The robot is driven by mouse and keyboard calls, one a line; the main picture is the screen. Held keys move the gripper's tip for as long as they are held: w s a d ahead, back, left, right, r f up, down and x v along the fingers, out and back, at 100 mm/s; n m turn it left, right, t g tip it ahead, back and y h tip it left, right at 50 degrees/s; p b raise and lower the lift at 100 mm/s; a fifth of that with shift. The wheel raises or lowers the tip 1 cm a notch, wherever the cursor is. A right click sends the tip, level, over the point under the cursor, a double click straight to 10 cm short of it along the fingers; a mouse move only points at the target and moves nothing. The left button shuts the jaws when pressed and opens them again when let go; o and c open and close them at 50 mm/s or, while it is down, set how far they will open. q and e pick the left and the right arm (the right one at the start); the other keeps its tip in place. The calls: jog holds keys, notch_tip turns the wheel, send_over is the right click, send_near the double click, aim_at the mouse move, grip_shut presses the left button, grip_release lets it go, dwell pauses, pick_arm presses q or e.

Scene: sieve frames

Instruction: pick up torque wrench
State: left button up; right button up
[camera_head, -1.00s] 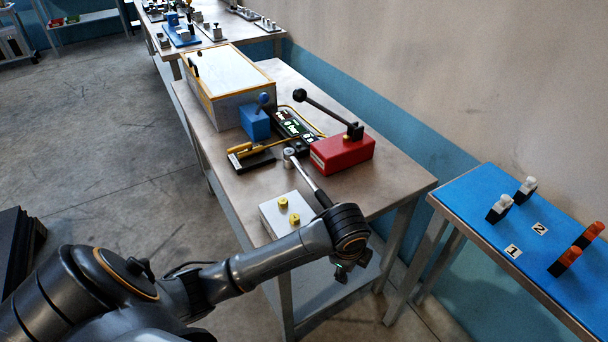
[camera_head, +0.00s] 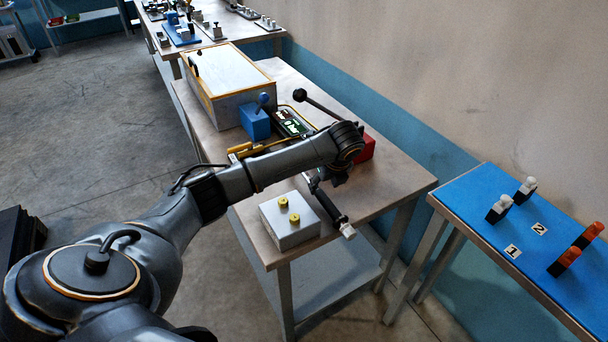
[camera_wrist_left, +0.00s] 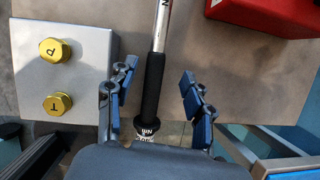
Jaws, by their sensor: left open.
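The torque wrench lies on the table, its black grip (camera_head: 331,208) sticking out past the table's edge in the head view. Its head end is hidden behind my left arm. In the left wrist view its silver shaft (camera_wrist_left: 160,28) and black grip (camera_wrist_left: 153,92) run down the middle. My left gripper (camera_wrist_left: 157,76) is open, with one finger on each side of the grip and a gap to both. In the head view the left gripper (camera_head: 333,178) is mostly hidden under the wrist. My right gripper is not in view.
A grey box with two yellow knobs (camera_head: 289,224) stands just left of the wrench. A red box (camera_head: 367,148) with a black lever is behind my wrist. A blue block (camera_head: 255,123) and a lidded case (camera_head: 228,78) stand farther back. A blue-topped table (camera_head: 470,205) is at right.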

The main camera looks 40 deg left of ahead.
aim_at(320, 190)
pick_arm(q)
jog(key=x, duration=0.6)
jog(key=shift+a+f+p, duration=0.15)
jog(key=shift+a+p, duration=0.25)
grip_shut()
